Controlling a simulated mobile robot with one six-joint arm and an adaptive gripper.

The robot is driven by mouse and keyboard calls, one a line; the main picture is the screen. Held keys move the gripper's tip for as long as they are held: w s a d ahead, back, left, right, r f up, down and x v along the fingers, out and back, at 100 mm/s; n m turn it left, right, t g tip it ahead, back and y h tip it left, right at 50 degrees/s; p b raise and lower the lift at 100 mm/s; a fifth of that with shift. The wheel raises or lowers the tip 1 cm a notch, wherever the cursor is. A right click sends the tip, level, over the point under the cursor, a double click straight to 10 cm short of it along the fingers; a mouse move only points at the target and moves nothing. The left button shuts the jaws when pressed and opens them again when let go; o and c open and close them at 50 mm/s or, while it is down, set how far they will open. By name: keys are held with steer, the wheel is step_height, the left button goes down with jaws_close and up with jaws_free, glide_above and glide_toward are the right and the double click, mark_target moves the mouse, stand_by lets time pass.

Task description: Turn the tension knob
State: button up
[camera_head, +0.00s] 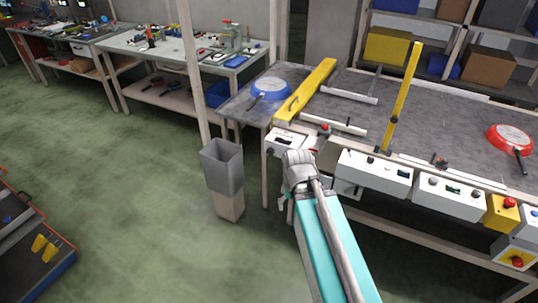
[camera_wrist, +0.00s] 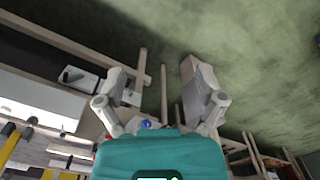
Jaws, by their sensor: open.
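The conveyor (camera_head: 440,112) has white control boxes along its front edge. One box (camera_head: 281,144) is at its left end, just behind my wrist; a longer one (camera_head: 372,180) and another (camera_head: 447,200) are to the right. They carry small dark knobs and switches, but I cannot tell which is the tension knob. In the wrist view my gripper (camera_wrist: 162,105) is open and empty, its two grey fingers wide apart. In the head view my arm largely hides it near the left front corner. A white box (camera_wrist: 80,78) with a dark spot shows beside the left finger.
A blue pan (camera_head: 269,88) lies on the left side table and a red pan (camera_head: 510,138) on the conveyor's right. A yellow bar (camera_head: 305,92) and a yellow post (camera_head: 403,98) stand over the conveyor. A grey bin (camera_head: 222,165) stands left of my arm. Green floor at left is open.

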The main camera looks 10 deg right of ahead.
steer(key=w+d+f+n+t+h+b, duration=0.2)
steer(key=w+d+f+n+h+b, duration=0.15)
steer(key=w+f+b, duration=0.6)
steer(key=n+t+h+b, duration=0.8)
steer(key=n+t+b, duration=0.5)
steer(key=b, duration=1.4)
glide_toward(269, 153)
steer(key=v, duration=0.3)
steer(key=shift+a+r+n+g+y, duration=0.15)
steer(key=shift+r+n+g+y, duration=0.1)
steer(key=shift+r+n+g, duration=0.2)
steer(key=shift+w, duration=0.15)
steer(key=x, duration=1.3)
steer(key=shift+w+d, duration=0.15)
steer(key=shift+d, duration=0.15)
